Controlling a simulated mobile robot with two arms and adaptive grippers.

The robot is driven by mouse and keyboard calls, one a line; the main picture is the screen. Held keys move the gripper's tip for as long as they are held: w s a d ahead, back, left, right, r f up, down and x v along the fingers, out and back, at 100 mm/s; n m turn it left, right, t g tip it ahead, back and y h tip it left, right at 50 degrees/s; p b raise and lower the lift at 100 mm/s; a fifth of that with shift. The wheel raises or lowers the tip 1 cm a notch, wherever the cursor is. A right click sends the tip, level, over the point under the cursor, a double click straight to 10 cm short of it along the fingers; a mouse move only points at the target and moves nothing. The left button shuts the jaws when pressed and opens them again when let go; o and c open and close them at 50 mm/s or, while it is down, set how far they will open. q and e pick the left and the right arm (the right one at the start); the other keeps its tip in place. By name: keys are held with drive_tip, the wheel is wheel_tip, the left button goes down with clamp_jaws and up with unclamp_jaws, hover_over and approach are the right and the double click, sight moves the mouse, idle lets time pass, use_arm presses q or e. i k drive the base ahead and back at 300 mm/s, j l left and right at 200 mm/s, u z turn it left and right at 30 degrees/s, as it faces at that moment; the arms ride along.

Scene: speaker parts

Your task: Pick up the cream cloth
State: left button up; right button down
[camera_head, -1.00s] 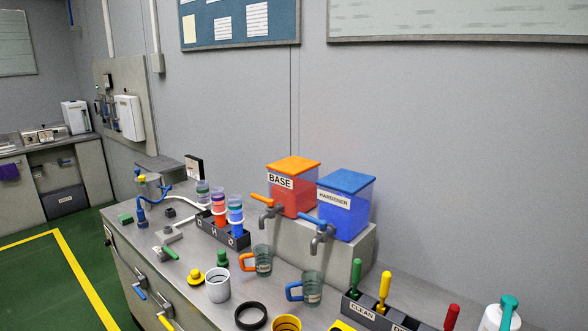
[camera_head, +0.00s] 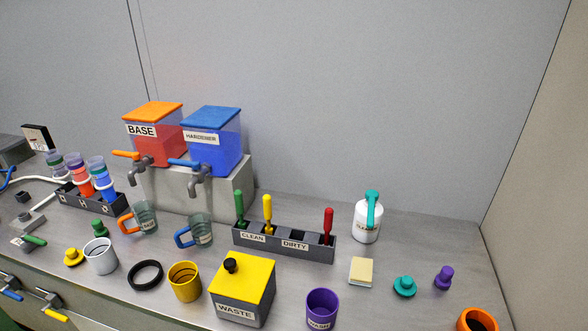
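A small cream block-shaped pad (camera_head: 361,271), which looks like the folded cream cloth, lies flat on the grey counter in the head view. It is right of the waste box and in front of the white bottle with a teal pump. Nothing covers it. Neither of my grippers shows in the view.
Around the cream cloth stand the white bottle (camera_head: 367,220), the purple cup (camera_head: 322,308), the teal knobbed piece (camera_head: 404,287) and the yellow-lidded waste box (camera_head: 243,287). The CLEAN/DIRTY tool holder (camera_head: 284,243) is behind it to the left.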

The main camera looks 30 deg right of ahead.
sight(361, 274)
drive_tip(key=z, duration=1.35)
